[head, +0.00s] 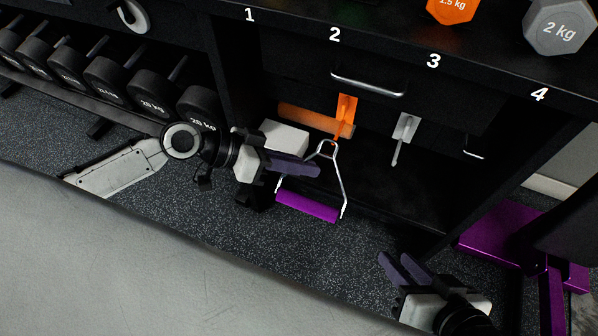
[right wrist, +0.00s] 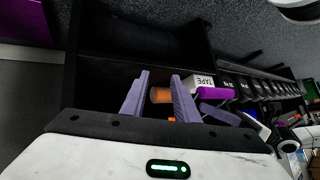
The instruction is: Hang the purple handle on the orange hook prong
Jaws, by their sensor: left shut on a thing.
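The purple handle (head: 308,206) has a purple grip bar on a triangular metal frame. It hangs with its bar low and its metal apex up, close to the tip of the orange hook prong (head: 345,112). I cannot tell whether the apex is around the prong or only beside it. My left gripper (head: 312,170) is shut on the left side of the metal frame, which its fingers partly hide. My right gripper (head: 402,268) is open and empty, low at the right. The right wrist view shows its spread fingers (right wrist: 158,98) and the purple bar (right wrist: 215,92).
A grey hook (head: 405,130) is to the right of the orange one. A white box (head: 285,136) and an orange roll (head: 308,118) are behind my left gripper. A drawer handle (head: 368,84) is above the hooks. Dumbbells (head: 150,92) line the left; a purple stand (head: 515,235) is right.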

